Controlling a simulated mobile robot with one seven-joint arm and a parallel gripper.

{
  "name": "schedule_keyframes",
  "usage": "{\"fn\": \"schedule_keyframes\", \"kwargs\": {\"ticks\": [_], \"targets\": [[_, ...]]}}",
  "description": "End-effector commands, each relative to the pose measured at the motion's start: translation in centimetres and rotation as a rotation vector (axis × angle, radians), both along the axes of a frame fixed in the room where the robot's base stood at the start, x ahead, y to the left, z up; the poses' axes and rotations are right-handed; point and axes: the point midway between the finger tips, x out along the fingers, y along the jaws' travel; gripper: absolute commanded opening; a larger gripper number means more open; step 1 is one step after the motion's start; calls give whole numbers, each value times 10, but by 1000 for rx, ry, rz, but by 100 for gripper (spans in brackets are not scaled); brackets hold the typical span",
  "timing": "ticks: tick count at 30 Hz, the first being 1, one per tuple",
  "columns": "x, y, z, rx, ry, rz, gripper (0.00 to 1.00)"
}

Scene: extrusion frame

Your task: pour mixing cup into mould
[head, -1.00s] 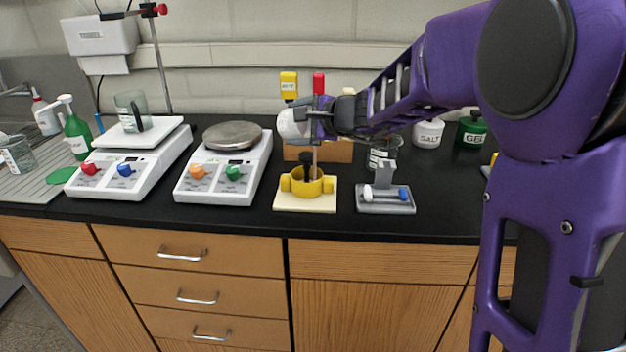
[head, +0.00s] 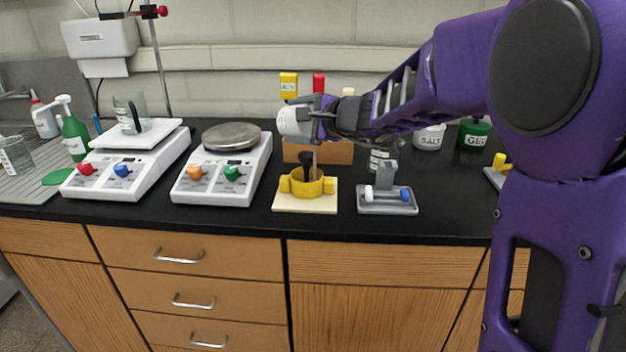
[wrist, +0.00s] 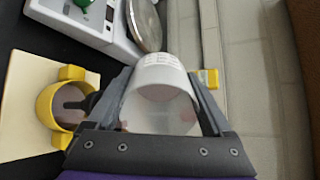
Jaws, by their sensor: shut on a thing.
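My gripper (head: 318,124) is shut on the white mixing cup (head: 294,121), whose sides lie between the two fingers in the wrist view (wrist: 160,92). The cup is held in the air above and slightly left of the yellow mould (head: 291,184). The cup looks tilted in the head view; its contents cannot be made out. The mould stands on a cream plate (head: 285,204) on the black bench, with a black piece (head: 306,160) upright in its opening. In the wrist view the mould (wrist: 47,117) is left of the cup, its lower right partly hidden by my gripper.
A grey fixture (head: 387,203) is close on the right. A wooden rack (head: 335,153) is behind. The bench's front edge is clear.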

Motion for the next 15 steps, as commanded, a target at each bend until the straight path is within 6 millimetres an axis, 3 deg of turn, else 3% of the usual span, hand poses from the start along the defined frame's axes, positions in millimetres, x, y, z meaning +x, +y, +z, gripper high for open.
{"fn": "schedule_keyframes", "kwargs": {"ticks": [15], "targets": [[-1, 0, -3, 31, -31, 2, 32]]}}
